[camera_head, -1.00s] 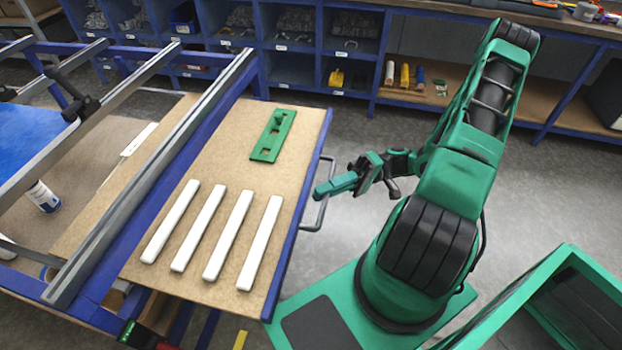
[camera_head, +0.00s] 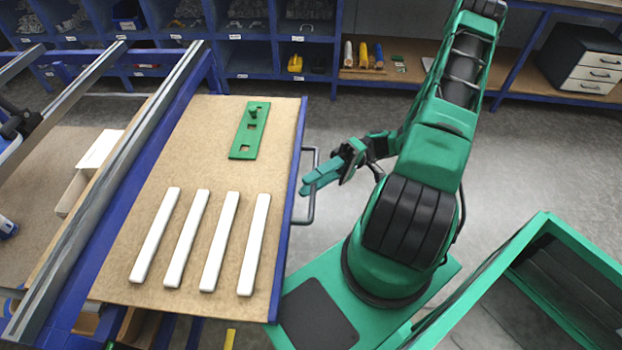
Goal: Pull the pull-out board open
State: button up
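The pull-out board (camera_head: 190,155) is a brown panel with a blue front edge, and it sticks out from under the workbench frame at the left. A grey bar handle (camera_head: 312,185) is fixed to its right edge. My gripper (camera_head: 308,186) is at the handle, with its teal fingers reaching over the bar from the right. From this angle I cannot tell whether the fingers are closed on the bar.
Several white bars (camera_head: 208,240) and a green plate with square holes (camera_head: 249,130) lie on the board. Blue shelving (camera_head: 245,45) stands at the back. A drawer cabinet (camera_head: 583,62) is on a low shelf at the back right. Grey floor is open behind my arm.

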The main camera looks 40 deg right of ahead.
jog(key=w+d+f, duration=0.1)
jog(key=d, duration=0.9)
jog(key=shift+d+f, duration=0.2)
jog(key=shift+d, duration=0.2)
jog(key=s+r+m+t+h, duration=0.1)
jog(key=s+r+m+h, duration=0.3)
jog(key=r+h, duration=0.5)
jog(key=s+r+m+h, duration=0.5)
jog(key=r+h, duration=0.4)
jog(key=h, duration=0.1)
jog(key=shift+d+t, duration=0.4)
dwell(0.9)
jog(key=shift+s, duration=0.1)
